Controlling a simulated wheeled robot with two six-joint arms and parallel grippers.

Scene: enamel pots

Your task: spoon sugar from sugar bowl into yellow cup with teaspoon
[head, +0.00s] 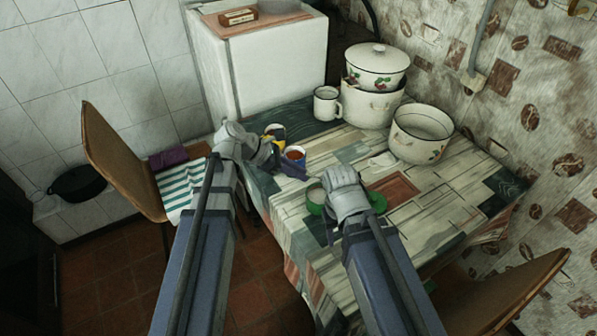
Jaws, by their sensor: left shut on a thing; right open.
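A yellow cup (276,130) stands near the table's left edge, partly hidden by my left gripper (272,151). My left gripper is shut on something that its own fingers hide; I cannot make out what. A blue cup (294,154) with reddish-brown contents is just right of that gripper. My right gripper (340,182) is open, low over the table's front part. A green thing (316,197) shows on its left and more green (377,202) on its right; the gripper hides the middle. I cannot make out the teaspoon or clearly identify the sugar bowl.
A white mug (327,104), a lidded enamel pot (376,66) stacked on a larger pot (369,104), and an open pot (420,135) stand at the table's back. The table's right part (450,195) is mostly clear. Chairs stand left (118,160) and front right (520,290).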

